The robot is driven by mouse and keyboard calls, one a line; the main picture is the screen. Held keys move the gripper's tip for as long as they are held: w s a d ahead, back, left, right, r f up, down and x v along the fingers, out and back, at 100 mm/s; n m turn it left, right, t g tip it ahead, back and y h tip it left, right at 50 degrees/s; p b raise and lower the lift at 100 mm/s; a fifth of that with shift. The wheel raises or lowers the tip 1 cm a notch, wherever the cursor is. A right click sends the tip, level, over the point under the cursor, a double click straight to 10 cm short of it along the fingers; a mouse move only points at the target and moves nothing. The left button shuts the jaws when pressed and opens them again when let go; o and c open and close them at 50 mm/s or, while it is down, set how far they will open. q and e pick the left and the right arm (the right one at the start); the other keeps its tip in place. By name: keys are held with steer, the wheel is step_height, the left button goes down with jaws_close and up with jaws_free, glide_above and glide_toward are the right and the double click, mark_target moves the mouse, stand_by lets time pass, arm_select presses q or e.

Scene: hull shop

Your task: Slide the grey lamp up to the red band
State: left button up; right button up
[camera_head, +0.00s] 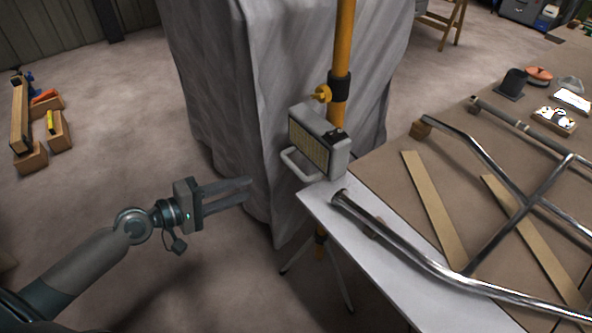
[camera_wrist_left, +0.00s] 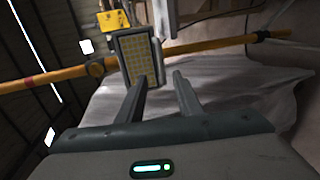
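The grey lamp (camera_head: 340,155), a boxy head with a yellowish grid face and a pale handle (camera_head: 296,166), sits on a yellow upright pole (camera_head: 344,38). A black collar with a yellow knob (camera_head: 322,93) is on the pole just above it. The lamp (camera_wrist_left: 137,52) also shows in the left wrist view, beyond the fingers. The red band (camera_wrist_left: 28,80) shows there on the pole, left of the lamp; the head view does not show it. My left gripper (camera_head: 248,190) is open and empty, left of the lamp and apart from it. My right gripper is out of view.
A grey draped cover (camera_head: 225,80) stands behind the pole. A table with a white board (camera_head: 345,235) and metal tubing (camera_head: 400,248) is at the right, close to the lamp. Wooden blocks (camera_head: 60,130) lie on the floor at far left. The floor around my left gripper is clear.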

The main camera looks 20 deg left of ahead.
mark_target(294, 171)
arm_select(q)
steer(key=shift+w, duration=0.1)
steer(key=p+x, duration=0.3)
steer(key=x, duration=1.4)
steer(key=shift+w+d, duration=0.1)
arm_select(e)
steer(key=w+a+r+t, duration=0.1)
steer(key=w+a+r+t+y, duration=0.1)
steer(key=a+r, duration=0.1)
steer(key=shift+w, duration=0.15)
arm_select(q)
jaws_close()
